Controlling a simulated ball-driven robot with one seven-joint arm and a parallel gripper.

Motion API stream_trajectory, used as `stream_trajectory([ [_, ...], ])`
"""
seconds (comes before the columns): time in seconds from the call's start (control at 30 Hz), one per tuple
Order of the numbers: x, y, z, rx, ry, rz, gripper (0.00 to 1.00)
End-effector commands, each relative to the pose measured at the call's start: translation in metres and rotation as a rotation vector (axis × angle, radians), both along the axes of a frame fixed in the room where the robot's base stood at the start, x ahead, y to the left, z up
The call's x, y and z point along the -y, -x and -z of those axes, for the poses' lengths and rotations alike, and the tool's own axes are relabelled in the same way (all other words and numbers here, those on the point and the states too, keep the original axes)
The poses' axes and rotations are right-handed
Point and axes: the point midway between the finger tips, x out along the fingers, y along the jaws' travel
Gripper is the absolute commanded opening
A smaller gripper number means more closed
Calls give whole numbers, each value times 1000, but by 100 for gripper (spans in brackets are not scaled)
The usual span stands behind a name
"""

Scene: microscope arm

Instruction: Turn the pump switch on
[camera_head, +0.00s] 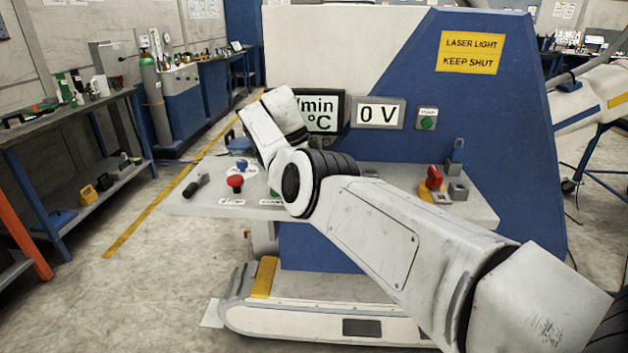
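A light grey control shelf (340,210) juts from the front of the white and blue machine. No label that I can read says pump, so I cannot tell which control is the pump switch. On the shelf's right part are a red rotary handle (434,177) on a yellow base and a grey upright lever (457,156). On the left part are a red mushroom button (235,182), a blue knob (241,165) and a black lever (196,185). My arm crosses in front of the shelf and hides its middle. My gripper cannot be made out, so its state is hidden.
Above the shelf are a display reading 0 V (380,113), a partly covered screen (322,113) and a small green button (427,122). A yellow laser warning sign (470,52) is on the machine. A workbench (70,115) stands at left; the floor between is clear.

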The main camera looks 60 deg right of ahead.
Motion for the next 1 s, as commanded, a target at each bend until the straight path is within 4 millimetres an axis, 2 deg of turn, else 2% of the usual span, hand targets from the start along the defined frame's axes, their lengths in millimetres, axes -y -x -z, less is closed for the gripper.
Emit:
stream_trajectory([
  [0.37, -1, 0, 4, 0, -5, 4, 0],
  [0.4, -1, 0, 4, 0, -5, 4, 25],
  [0.63, -1, 0, 4, -1, -5, 4, 47],
  [1.0, 1, 1, -4, 0, -2, 4, 49],
])
